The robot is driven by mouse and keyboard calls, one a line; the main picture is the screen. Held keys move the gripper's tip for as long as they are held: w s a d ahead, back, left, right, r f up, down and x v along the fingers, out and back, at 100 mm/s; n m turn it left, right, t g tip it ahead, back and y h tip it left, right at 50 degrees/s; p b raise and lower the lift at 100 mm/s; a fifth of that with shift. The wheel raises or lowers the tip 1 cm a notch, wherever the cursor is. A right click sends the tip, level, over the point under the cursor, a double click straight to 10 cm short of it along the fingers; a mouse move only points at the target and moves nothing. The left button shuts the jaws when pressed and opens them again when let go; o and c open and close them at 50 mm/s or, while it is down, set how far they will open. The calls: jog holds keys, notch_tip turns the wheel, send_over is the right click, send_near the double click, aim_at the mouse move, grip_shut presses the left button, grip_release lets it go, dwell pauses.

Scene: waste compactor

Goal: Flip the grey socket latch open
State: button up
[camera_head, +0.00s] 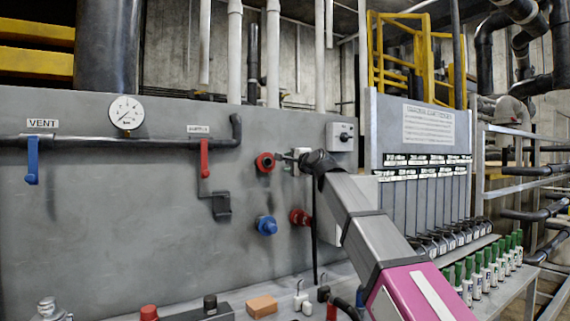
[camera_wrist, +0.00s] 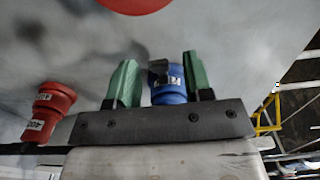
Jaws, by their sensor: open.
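In the wrist view, the two green fingers of my gripper (camera_wrist: 160,64) are spread apart with nothing held between them. A dark grey part (camera_wrist: 158,70), which looks like a latch or cap, shows between the fingertips, in front of a blue socket (camera_wrist: 167,93) with an upside-down label. I cannot tell whether a finger touches it, or whether it is the grey socket latch. In the head view, my gripper (camera_head: 288,157) is close to the grey panel, just right of the upper red socket (camera_head: 265,162). My wrist and gripper hide what lies directly behind them.
The grey panel (camera_head: 110,220) carries a blue socket (camera_head: 266,225), a lower red socket (camera_head: 300,217), a red lever (camera_head: 204,158), a blue lever (camera_head: 32,160) and a gauge (camera_head: 126,113).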

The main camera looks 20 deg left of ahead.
aim_at(288, 162)
jog(key=x, duration=0.3)
jog(key=shift+w+a, duration=0.2)
jog(key=shift+a, duration=0.05)
grip_shut()
jog(key=shift+w+a+m+t+h, duration=0.1)
jog(key=shift+a+m+t+h, duration=0.05)
jog(key=shift+m+t+h, duration=0.55)
grip_release()
